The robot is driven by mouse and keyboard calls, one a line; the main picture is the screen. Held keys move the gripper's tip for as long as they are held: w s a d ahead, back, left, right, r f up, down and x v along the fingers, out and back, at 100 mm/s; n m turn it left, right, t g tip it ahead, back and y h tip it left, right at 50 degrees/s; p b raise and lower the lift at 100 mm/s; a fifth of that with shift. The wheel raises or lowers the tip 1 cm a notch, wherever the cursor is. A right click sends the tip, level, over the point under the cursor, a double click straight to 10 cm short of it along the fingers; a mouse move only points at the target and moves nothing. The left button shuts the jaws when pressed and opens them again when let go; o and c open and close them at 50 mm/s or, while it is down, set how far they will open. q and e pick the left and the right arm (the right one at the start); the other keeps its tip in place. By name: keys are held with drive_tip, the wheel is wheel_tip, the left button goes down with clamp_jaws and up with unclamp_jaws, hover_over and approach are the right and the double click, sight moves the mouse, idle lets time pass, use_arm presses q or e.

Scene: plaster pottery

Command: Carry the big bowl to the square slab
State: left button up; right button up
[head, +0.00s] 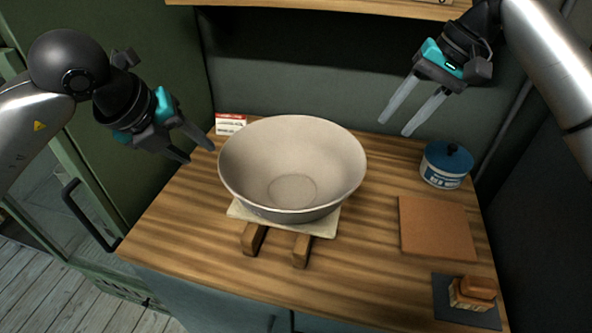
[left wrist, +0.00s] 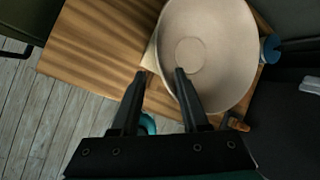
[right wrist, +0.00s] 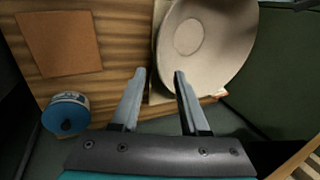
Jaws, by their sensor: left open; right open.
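The big bowl (head: 292,165) is wide, beige and empty. It stands upright on a pale square board (head: 325,222) that rests on two wooden bars. It also shows in the left wrist view (left wrist: 220,45) and the right wrist view (right wrist: 215,40). The square slab (head: 436,228) is flat and terracotta-brown, on the right of the worktop; it shows in the right wrist view (right wrist: 60,43). My left gripper (head: 200,151) is open and empty, left of the bowl's rim. My right gripper (head: 394,117) is open and empty, above and right of the bowl. Neither touches the bowl.
A blue lidded pot (head: 446,165) stands behind the slab. A brush-like wooden block (head: 472,292) lies on a dark mat (head: 444,304) at the front right corner. A red-and-white card (head: 230,124) stands behind the bowl. A shelf (head: 330,8) overhangs the back.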

sight(240, 180)
use_arm(q)
drive_tip(key=x, duration=1.5)
use_arm(e)
drive_tip(key=x, duration=1.5)
drive_tip(key=shift+a+f, duration=0.1)
use_arm(q)
drive_tip(key=shift+c, duration=0.4)
use_arm(e)
drive_tip(key=shift+c, duration=0.4)
use_arm(q)
clamp_jaws()
use_arm(e)
clamp_jaws()
use_arm(q)
drive_tip(key=shift+w+r, duration=0.15)
drive_tip(key=shift+r, duration=0.05)
use_arm(e)
drive_tip(key=shift+w+r, duration=0.1)
drive_tip(key=shift+r, duration=0.15)
